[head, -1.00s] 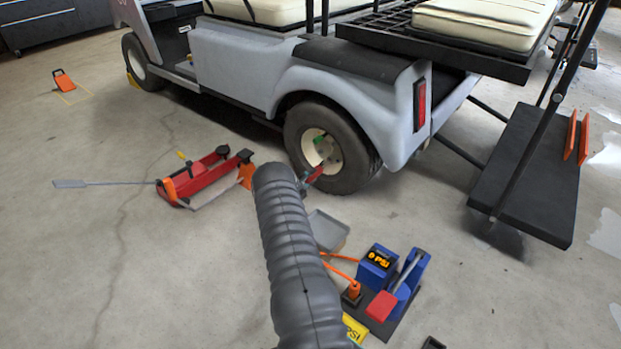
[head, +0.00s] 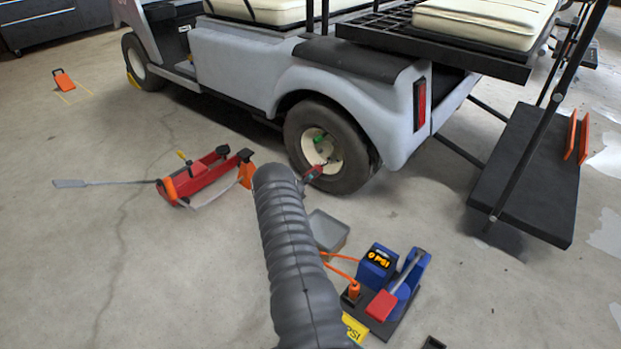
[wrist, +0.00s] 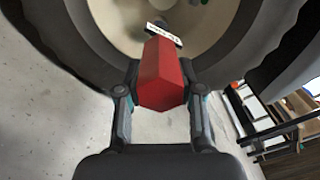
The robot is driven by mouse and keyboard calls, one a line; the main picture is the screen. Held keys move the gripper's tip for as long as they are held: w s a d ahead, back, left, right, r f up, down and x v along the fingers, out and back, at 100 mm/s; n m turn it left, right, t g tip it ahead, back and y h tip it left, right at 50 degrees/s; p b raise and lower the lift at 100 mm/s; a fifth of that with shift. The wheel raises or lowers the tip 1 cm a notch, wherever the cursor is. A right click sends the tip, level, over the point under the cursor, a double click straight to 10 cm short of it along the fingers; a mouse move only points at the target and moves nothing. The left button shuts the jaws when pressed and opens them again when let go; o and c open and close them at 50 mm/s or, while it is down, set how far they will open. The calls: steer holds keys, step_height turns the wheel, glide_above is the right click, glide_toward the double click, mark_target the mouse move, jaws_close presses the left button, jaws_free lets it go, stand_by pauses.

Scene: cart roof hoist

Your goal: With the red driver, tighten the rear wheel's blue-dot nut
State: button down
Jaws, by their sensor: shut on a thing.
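My gripper (wrist: 163,98) is shut on the red driver (wrist: 162,75), with one finger on each side of its faceted red body. The driver points toward the cream rim of the rear wheel (wrist: 115,15). A small white label with dark print (wrist: 164,34) shows just beyond the driver. In the head view the red driver (head: 313,172) is in front of the lower part of the rear wheel (head: 350,160), which has a green mark near its hub. I cannot tell whether the driver touches a nut. The blue-dot nut cannot be made out clearly.
A red jack (head: 195,180) with a long handle lies left of the wheel. A grey tray (head: 328,230) and a blue pump (head: 377,265) reading 0 PSI stand on the floor at front right. The cart's grey fender (head: 345,95) overhangs the wheel.

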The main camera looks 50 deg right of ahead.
steer(key=shift+r+n, duration=0.1)
steer(key=shift+n, duration=1.2)
